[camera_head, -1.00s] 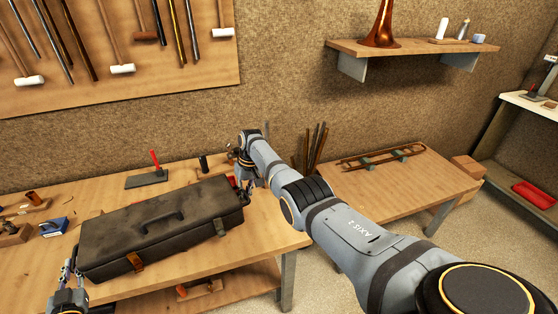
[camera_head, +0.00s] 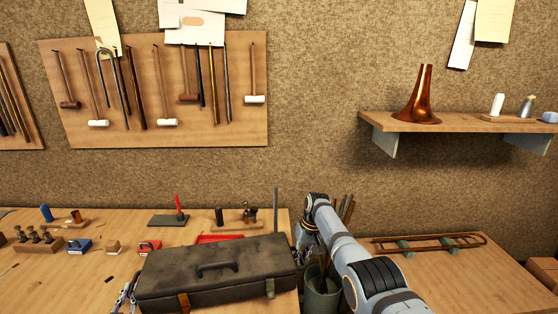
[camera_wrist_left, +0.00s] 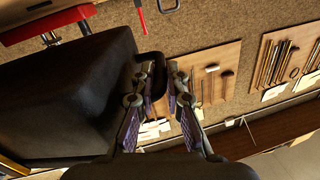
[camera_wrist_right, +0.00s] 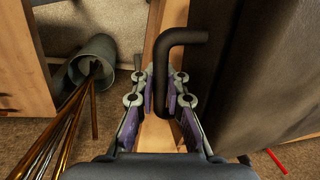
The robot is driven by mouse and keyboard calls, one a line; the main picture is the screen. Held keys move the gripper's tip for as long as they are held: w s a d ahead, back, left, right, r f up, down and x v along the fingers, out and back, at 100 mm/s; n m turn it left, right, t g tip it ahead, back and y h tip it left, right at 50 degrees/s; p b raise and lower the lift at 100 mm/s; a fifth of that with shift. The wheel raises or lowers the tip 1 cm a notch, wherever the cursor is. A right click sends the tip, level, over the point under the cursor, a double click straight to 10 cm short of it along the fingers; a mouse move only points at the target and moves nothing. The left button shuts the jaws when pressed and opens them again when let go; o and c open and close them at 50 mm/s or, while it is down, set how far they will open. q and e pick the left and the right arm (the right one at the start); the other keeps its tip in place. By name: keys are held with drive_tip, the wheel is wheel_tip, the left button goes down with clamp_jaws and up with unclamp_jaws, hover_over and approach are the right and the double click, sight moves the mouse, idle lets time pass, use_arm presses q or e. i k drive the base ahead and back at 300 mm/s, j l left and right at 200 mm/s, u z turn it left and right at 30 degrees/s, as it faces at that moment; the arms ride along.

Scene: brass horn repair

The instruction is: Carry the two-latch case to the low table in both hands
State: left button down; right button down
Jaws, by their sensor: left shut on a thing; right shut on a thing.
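The dark two-latch case (camera_head: 215,270) is at the right end of the workbench, with a top handle and brown latches on its front. I cannot tell whether it touches the bench. My left gripper (camera_head: 125,297) is at its left end, and in the left wrist view it (camera_wrist_left: 160,85) is shut on a dark end handle. My right gripper (camera_head: 305,245) is at its right end, shut on the other end handle (camera_wrist_right: 182,45) in the right wrist view. A lower wooden table (camera_head: 480,285) stands at the right; my right arm hides part of it.
A bin (camera_head: 322,297) holding rods stands between bench and table. A brass slide (camera_head: 430,243) lies across the table's back; its front looks clear. Behind the case are a red tray (camera_head: 220,238) and a red-handled tool (camera_head: 178,207). A shelf (camera_head: 460,123) holds a copper bell.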

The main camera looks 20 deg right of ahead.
sight(453, 284)
drive_tip(key=k+l, duration=0.1)
drive_tip(key=l, duration=0.45)
drive_tip(key=k+l, duration=0.1)
drive_tip(key=l, duration=0.5)
drive_tip(key=k+l, duration=0.1)
drive_tip(key=l, duration=3.75)
drive_tip(key=k, duration=0.05)
